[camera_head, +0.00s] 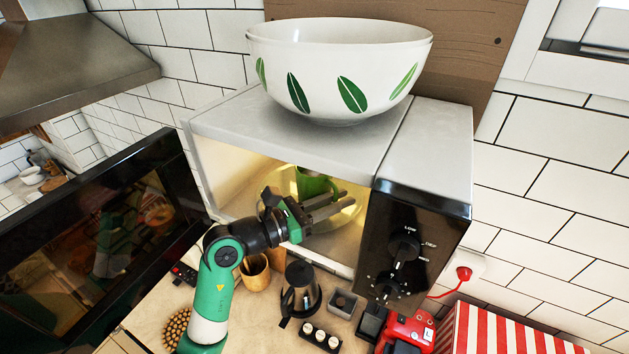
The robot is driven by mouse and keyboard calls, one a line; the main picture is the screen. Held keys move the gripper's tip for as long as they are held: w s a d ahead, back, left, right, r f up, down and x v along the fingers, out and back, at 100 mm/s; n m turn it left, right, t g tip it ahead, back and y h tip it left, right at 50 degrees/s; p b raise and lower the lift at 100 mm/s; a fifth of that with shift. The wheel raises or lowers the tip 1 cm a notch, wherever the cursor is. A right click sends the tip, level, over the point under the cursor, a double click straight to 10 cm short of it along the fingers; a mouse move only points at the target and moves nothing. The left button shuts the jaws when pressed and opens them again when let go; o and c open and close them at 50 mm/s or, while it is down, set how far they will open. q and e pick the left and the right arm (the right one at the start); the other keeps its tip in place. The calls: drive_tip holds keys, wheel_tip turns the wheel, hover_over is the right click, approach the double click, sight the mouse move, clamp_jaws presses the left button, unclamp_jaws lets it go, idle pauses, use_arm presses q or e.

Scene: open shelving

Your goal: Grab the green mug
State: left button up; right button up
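The green mug (312,184) stands inside the open microwave (290,135), on the lit turntable. My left gripper (341,203) reaches into the microwave opening from the left. Its two fingers are apart and point to the right, with nothing visible between them. The fingers and gripper body overlap the lower part of the mug in the picture and hide it. I cannot tell whether they touch it. My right gripper is not in view.
The microwave door (95,240) is swung open at left. A large leaf-patterned bowl (330,75) sits on top of the microwave. A dark coffee pot (301,290), a wooden cup (254,273) and a red-striped box (500,333) crowd the counter below.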

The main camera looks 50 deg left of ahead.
use_arm(q)
drive_tip(key=w, duration=0.2)
drive_tip(key=shift+w+d, duration=0.2)
drive_tip(key=shift+w, duration=0.15)
drive_tip(key=shift+c, duration=0.3)
clamp_jaws()
drive_tip(key=shift+r, duration=0.15)
idle(0.6)
